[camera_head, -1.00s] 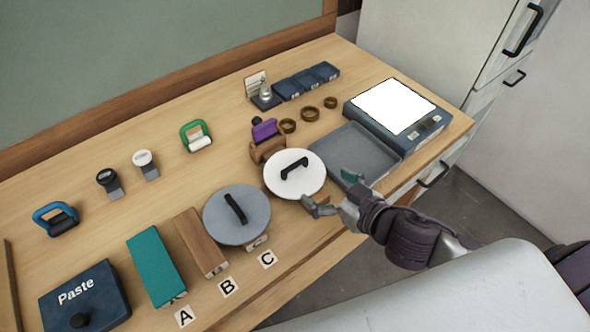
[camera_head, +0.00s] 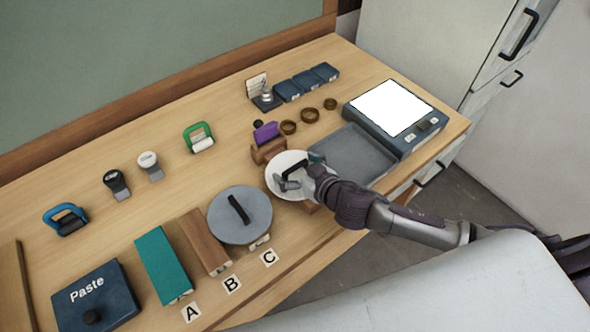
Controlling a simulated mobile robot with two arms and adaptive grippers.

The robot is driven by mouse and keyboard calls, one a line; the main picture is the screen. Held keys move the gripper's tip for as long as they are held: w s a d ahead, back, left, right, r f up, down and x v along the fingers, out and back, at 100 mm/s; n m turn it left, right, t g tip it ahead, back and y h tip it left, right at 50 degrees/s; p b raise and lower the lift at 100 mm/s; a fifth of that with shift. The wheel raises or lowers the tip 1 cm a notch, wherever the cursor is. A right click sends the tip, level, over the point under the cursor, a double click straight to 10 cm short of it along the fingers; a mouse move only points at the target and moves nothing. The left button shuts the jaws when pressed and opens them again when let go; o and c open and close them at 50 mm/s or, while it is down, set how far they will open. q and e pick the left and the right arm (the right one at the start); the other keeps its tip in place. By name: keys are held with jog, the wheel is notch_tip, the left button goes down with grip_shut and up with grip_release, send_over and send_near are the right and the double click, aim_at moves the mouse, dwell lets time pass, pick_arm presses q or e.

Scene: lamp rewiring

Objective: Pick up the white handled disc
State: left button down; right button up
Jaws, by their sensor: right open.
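The white disc (camera_head: 282,162) with a black bar handle (camera_head: 294,168) sits near the middle of the table, raised on a brown support that shows only in part. My right gripper (camera_head: 300,174) is open over the disc, with its fingers on either side of the handle. It hides the disc's right part and some of the handle. I cannot tell whether the fingers touch the handle. My left gripper is not in view.
A grey disc (camera_head: 258,208) with a black handle is close to the left. A grey tray (camera_head: 352,153) and a scale-like device (camera_head: 425,127) lie to the right. A purple-topped wooden piece (camera_head: 266,150) stands just behind. Blocks and a Paste box (camera_head: 112,292) lie at front left.

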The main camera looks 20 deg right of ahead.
jog(key=c, duration=1.2)
jog(key=shift+r, duration=0.1)
